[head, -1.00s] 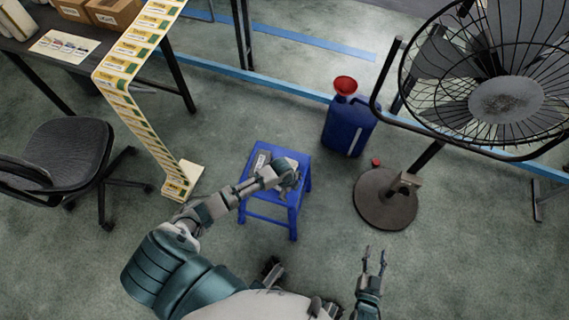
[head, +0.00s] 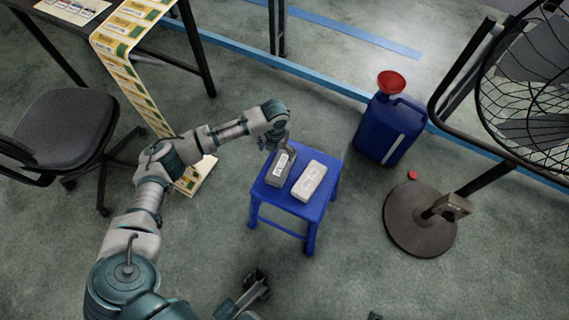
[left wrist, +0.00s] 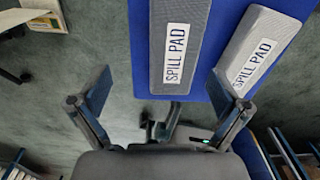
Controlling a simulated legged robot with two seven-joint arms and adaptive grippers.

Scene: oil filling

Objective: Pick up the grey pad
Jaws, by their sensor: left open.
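The grey pad (head: 279,170) lies on the left part of the blue stool (head: 303,206), with a white label. In the left wrist view the darker grey pad (left wrist: 190,30) reads "SPILL PAD" and sits between the finger lines. A lighter pad (head: 310,181) lies beside it on the right; it also shows in the left wrist view (left wrist: 272,32), with the same label. My left gripper (head: 277,146) is open and empty, close over the far end of the grey pad. Both fingers show in the left wrist view (left wrist: 163,84).
A blue jerrycan (head: 390,130) with a red funnel (head: 392,83) stands behind the stool. A fan on a round base (head: 420,222) is at the right. An office chair (head: 62,130) and a table with a hanging label strip (head: 128,80) are at the left.

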